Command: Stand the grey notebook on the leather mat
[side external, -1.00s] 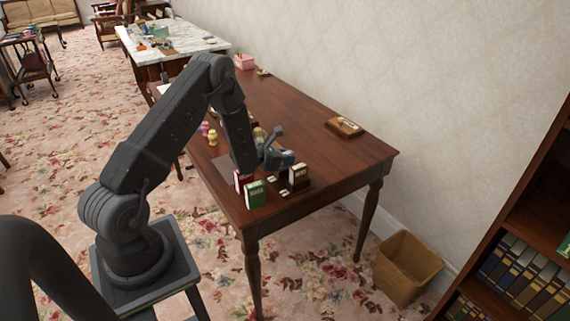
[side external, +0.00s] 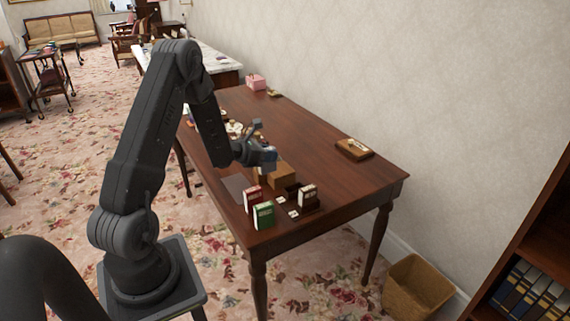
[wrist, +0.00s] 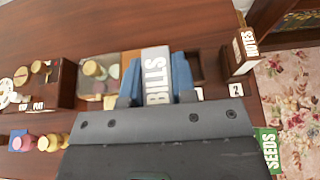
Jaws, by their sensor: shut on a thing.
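The grey notebook (wrist: 155,72), with BILLS on its spine, is between the blue fingers of my gripper (wrist: 157,88) in the wrist view. My gripper is shut on it. In the side view my gripper (side external: 263,157) is above the middle of the table, and the notebook cannot be made out there. A flat, dark brownish-grey mat, which looks like the leather mat (side external: 236,187), lies bare near the table's front-left edge, left of the red book. My gripper is behind and to the right of it. In the wrist view, my gripper body hides the area below the fingers.
A red book (side external: 252,199) and a green SEEDS book (side external: 263,215) stand near the front edge. A NOTES book (side external: 307,196) stands in a dark holder, with small number cards beside it. A wooden box (side external: 284,176) is close to my gripper. The table's right side is mostly clear.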

